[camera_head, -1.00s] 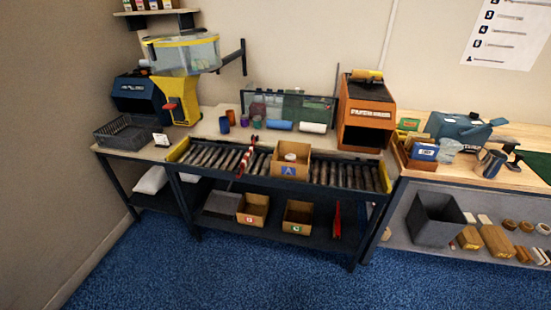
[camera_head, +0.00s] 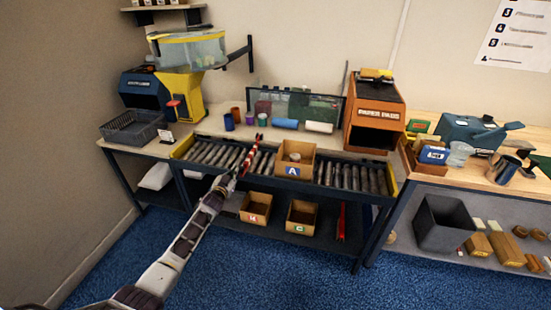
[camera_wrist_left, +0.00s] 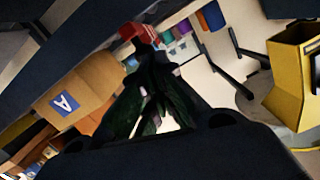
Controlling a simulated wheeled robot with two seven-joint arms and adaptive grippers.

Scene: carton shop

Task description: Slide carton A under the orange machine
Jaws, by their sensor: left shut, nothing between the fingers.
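Carton A (camera_head: 293,171) is an open brown box with a blue "A" label on its front. It stands on the roller conveyor, right of its middle, with a small pale round item inside. It also shows in the left wrist view (camera_wrist_left: 90,84). The orange machine (camera_head: 375,115), lettered on its front, stands on the table behind and right of the carton. My right gripper is not in view.
The roller conveyor (camera_head: 340,174) runs left to right, with bare rollers on both sides of carton A. Cartons H (camera_head: 256,207) and C (camera_head: 301,217) sit on the shelf below. A yellow machine (camera_head: 184,97) stands at left.

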